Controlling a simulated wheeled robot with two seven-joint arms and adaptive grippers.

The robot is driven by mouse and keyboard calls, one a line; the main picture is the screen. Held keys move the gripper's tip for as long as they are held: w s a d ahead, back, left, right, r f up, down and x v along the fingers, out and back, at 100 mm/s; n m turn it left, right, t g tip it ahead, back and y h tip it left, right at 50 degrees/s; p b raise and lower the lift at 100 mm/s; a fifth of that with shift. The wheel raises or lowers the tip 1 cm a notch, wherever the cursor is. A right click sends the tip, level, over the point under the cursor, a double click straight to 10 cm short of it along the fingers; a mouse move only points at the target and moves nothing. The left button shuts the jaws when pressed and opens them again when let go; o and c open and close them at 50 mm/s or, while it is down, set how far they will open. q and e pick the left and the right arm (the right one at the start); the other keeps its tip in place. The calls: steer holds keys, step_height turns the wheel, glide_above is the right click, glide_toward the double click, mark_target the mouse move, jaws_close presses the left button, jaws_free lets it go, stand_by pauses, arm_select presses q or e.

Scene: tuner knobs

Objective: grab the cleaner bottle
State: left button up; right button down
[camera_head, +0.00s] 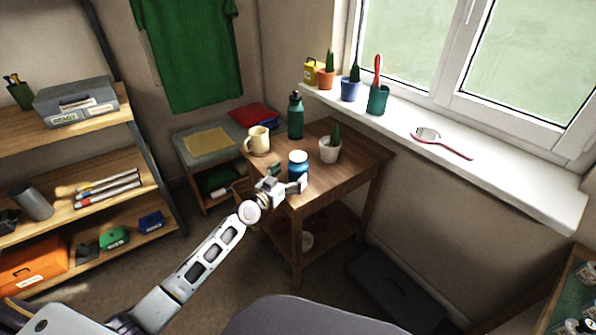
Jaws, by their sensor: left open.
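A green bottle (295,117) with a dark cap stands upright at the back of the small wooden table (355,165); it is the only tall bottle I see, and I cannot read a label on it. A short blue jar (298,170) with a white lid stands nearer, at the table's front left. My left gripper (288,179) is at the table's front left corner, open, with its fingers close to the blue jar. I cannot tell whether they touch it. The green bottle stands beyond the jar, apart from the gripper. My right gripper is not in view.
A cream mug (257,140) stands left of the green bottle, and a potted cactus (331,148) to the right. The windowsill (490,150) holds a yellow container (311,71), pots and a red-handled brush (440,143). Shelves (75,130) stand at the left.

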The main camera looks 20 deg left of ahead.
mark_target(292, 173)
arm_select(q)
steer(key=shift+x, duration=1.6)
steer(key=c, duration=1.4)
